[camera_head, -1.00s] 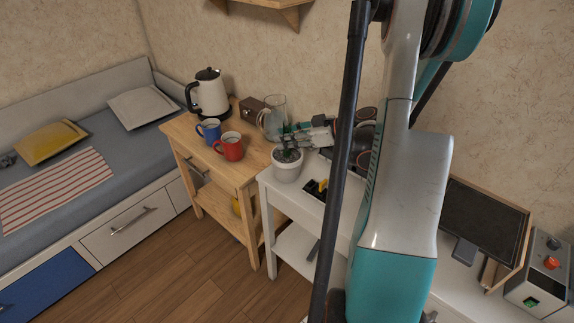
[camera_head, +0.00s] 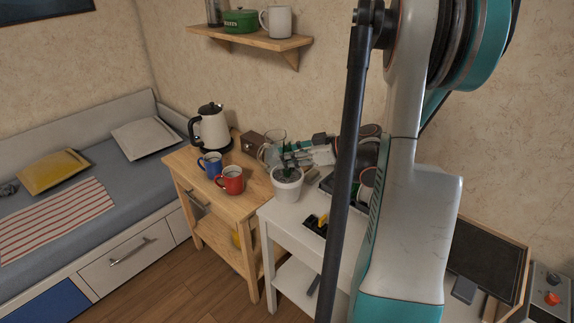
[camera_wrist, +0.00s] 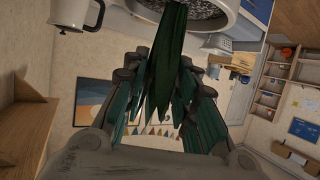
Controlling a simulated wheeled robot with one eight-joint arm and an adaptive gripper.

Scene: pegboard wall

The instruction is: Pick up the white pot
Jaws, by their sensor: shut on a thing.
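The white pot (camera_head: 287,188) holds a green leafy plant and appears slightly above the front left of the white table (camera_head: 285,222). Its rim and dark speckled soil show upside down at the top of the wrist view (camera_wrist: 205,12). My gripper (camera_head: 286,158) is above the pot, reaching in from the right. In the wrist view, its fingers (camera_wrist: 165,90) are closed around the plant's long green leaves (camera_wrist: 163,65), not around the pot wall. The exact finger contact is partly hidden by the leaves.
A red mug (camera_head: 229,181), a blue mug (camera_head: 210,164) and a white kettle (camera_head: 211,130) stand on the wooden table to the left. A glass jug (camera_head: 272,146) is close behind my gripper. A black tray with yellow items (camera_head: 317,224) lies right of the pot.

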